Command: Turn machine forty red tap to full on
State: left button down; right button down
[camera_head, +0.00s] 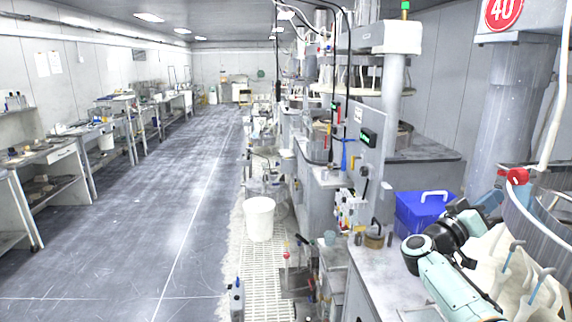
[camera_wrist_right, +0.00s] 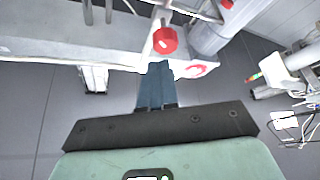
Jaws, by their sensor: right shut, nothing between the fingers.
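The red tap (camera_head: 517,177) sits on a pale pipe by the round machine at the right edge in the head view, below the red sign marked 40 (camera_head: 502,12). A red knob, apparently this tap, shows in the right wrist view (camera_wrist_right: 165,40), just beyond my fingertips. My right gripper (camera_head: 497,190) reaches in from the lower right, its blue-grey fingers just left of the tap. In the right wrist view its fingers (camera_wrist_right: 158,68) are together and empty. I cannot tell whether they touch the knob. My left gripper is not in view.
A blue box with a white handle (camera_head: 424,211) stands on the grey bench behind my right arm. White hooked tools (camera_head: 510,256) lie near the arm. A second red knob (camera_wrist_right: 226,3) shows at the wrist view's top edge. The floor aisle at left is clear.

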aim_at(518, 177)
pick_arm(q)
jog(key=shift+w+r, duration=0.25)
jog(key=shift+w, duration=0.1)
pick_arm(e)
jog(key=d, duration=0.6)
jog(key=shift+d+r, duration=0.25)
jog(key=shift+d, duration=0.1)
jog(key=shift+w, duration=0.1)
